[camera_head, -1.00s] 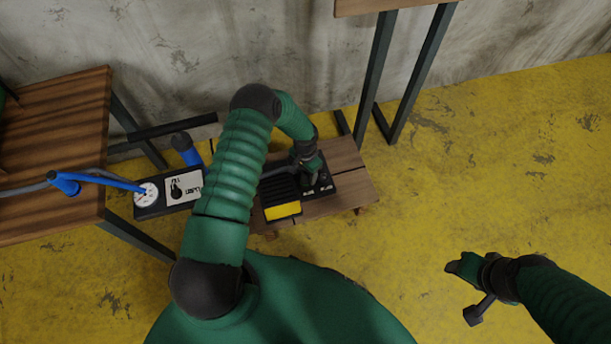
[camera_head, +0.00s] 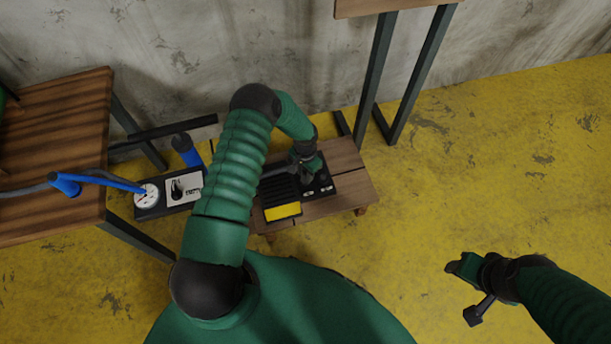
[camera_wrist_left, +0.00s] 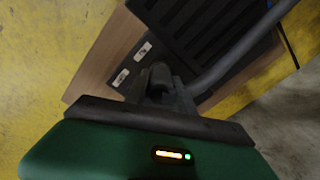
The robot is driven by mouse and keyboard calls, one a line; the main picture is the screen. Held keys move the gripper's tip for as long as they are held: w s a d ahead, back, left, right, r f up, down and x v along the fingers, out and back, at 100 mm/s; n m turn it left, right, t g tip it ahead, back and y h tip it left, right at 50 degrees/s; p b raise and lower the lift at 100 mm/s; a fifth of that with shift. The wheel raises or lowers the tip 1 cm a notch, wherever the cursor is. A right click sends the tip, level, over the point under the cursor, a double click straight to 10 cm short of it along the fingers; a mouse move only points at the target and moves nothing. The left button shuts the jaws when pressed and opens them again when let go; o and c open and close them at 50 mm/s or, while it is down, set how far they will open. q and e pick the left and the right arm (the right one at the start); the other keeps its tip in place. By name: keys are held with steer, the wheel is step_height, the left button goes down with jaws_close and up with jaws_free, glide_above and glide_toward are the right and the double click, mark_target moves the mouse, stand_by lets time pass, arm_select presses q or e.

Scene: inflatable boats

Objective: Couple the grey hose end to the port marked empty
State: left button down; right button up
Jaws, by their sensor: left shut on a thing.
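My left gripper (camera_head: 308,172) is over the black pump unit (camera_head: 318,190) on the low wooden bench. In the left wrist view its jaws (camera_wrist_left: 160,80) are shut on the dark end of the grey hose (camera_wrist_left: 235,55), which runs off to the upper right. Two small white labels (camera_wrist_left: 143,50) show on the pump unit beside the jaws; their words are too small to read. The jaws hide the ports, so I cannot tell whether the hose end is seated. My right gripper (camera_head: 465,268) is away over the floor, its jaws unclear.
The pump unit has a ribbed black part with a yellow panel (camera_head: 283,211). On the left stands a gauge box (camera_head: 160,207) with a dial, a white plate and blue hose. A wooden table (camera_head: 60,130) is at far left. Yellow floor (camera_head: 480,180) is clear on the right.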

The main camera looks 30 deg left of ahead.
arm_select(q)
steer(key=shift+r+p, duration=0.35)
steer(key=shift+r, duration=0.15)
stand_by(0.4)
steer(key=shift+r+p, duration=1.1)
steer(key=shift+r, duration=0.3)
step_height(320, 180, up, 5)
steer(key=p, duration=0.4)
steer(key=shift+r, duration=0.1)
